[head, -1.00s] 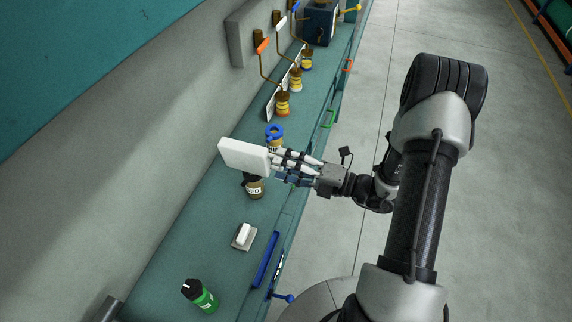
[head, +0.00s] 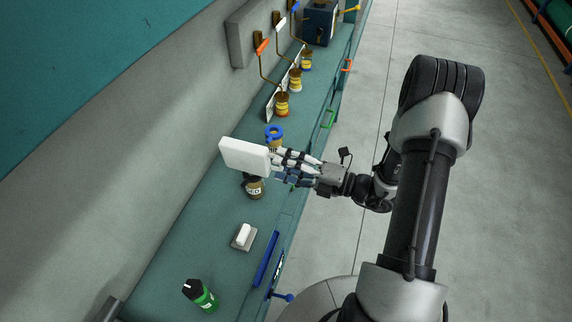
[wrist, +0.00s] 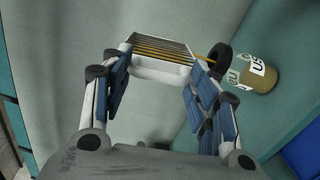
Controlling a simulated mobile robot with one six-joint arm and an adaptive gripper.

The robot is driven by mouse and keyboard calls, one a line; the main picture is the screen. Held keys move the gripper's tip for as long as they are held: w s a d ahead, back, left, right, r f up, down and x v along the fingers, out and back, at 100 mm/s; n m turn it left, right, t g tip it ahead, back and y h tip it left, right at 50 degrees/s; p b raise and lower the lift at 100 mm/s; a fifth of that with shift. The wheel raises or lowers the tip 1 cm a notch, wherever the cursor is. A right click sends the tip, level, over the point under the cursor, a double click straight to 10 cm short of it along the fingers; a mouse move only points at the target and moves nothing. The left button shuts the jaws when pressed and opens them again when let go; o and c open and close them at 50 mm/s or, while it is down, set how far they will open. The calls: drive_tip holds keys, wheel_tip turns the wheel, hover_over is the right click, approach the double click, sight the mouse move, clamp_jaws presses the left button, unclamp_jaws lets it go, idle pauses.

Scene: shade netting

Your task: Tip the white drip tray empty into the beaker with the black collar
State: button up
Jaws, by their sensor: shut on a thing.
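My gripper (head: 283,165) is shut on the near end of the white drip tray (head: 243,156) and holds it above the bench. The tray is tipped steeply, with a broad plain white face towards the head camera. In the wrist view the tray (wrist: 160,70) sits between the fingers, and its dark ribbed face with yellow between the ribs shows. The beaker with the black collar (head: 254,190) stands on the bench just below the tray, partly hidden by it. In the wrist view this beaker (wrist: 262,78) is right of the tray. Whether anything is falling into it cannot be seen.
A beaker with a blue collar (head: 274,134) stands just behind the tray.

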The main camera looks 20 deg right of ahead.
drive_tip(key=shift+w+d+r+m+p, duration=0.1)
drive_tip(key=shift+w+d+m+p, duration=0.2)
drive_tip(key=shift+m+p, duration=0.55)
drive_tip(key=shift+w+d+m+p, duration=0.15)
drive_tip(key=shift+w+m+p, duration=0.15)
drive_tip(key=shift+m+p, duration=0.55)
idle(3.7)
idle(1.5)
